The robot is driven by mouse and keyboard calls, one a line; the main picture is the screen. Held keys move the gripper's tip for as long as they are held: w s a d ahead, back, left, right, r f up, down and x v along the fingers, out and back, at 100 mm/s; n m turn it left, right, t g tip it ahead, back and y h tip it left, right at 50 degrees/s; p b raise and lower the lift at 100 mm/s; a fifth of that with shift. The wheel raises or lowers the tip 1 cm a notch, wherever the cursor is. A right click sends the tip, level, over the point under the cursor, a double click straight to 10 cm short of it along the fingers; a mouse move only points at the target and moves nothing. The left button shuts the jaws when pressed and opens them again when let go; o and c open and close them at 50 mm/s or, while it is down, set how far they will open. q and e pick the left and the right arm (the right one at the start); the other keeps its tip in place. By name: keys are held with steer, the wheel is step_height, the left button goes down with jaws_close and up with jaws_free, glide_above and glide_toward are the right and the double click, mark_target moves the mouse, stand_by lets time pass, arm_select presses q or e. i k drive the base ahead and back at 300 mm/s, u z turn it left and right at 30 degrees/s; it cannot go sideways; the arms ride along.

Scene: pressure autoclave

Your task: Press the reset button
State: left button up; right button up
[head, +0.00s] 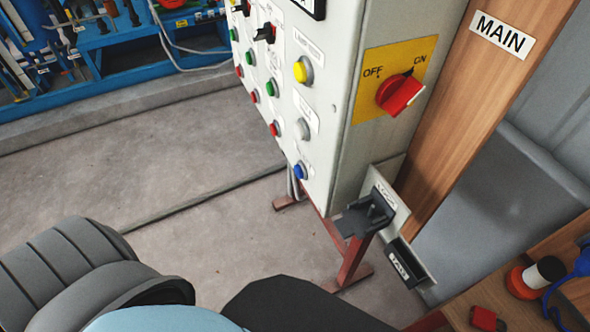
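A pale control cabinet (343,100) stands at the centre top, its button face turned to the left. Along the near edge of that face are a yellow button (303,69), a grey-white button (303,128) and a blue button (299,170), the lowest. Rows of green and red buttons sit further left. The labels beside the buttons are too small to read, so I cannot tell which is the reset button. Neither of my grippers shows; only dark grey and light blue parts that look like mine fill the bottom edge.
A red OFF/ON rotary switch (398,94) sticks out of the cabinet's right side. A wooden post with a MAIN sign (501,33) stands beside it. A black bracket (365,215) juts out below. Wooden furniture holds red items at lower right. The floor left of the cabinet is clear.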

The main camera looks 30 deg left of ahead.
mark_target(297, 171)
steer(key=u, duration=1.25)
steer(key=k, duration=0.55)
steer(key=z, duration=1.25)
